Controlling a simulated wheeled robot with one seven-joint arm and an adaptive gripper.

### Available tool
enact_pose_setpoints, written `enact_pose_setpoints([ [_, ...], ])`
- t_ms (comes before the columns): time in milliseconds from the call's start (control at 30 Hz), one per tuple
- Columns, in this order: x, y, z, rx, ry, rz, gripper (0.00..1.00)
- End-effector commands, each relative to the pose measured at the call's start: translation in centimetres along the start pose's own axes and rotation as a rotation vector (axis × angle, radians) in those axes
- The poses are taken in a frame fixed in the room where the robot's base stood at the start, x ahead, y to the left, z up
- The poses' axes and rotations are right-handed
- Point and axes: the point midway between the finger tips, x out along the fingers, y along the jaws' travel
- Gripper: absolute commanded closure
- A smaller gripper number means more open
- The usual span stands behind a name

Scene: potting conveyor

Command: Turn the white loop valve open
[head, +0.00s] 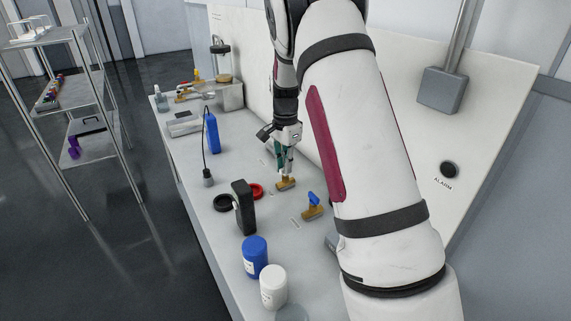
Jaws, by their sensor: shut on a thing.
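The white loop valve (286,184) shows as a small brass body on the bench, below my gripper. Its handle is mostly hidden by the fingers, so I cannot tell its angle. My gripper (284,172) points down over this valve and is shut on its handle. A second brass valve with a blue handle (313,204) stands nearer, to the right, apart from my gripper.
The bench (190,150) holds a black upright device (244,208), a red ring (256,191), blue (255,257) and white (273,287) jars, and a blue bottle (212,134). A back panel with an alarm button (450,170) stands right. Shelves (85,95) stand left.

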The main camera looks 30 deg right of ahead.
Motion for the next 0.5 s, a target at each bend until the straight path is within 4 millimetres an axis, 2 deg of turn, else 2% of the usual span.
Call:
enact_pose_setpoints([
  [500, 0.00, -0.04, 0.01, 0.097, 0.000, -0.001, 1.00],
])
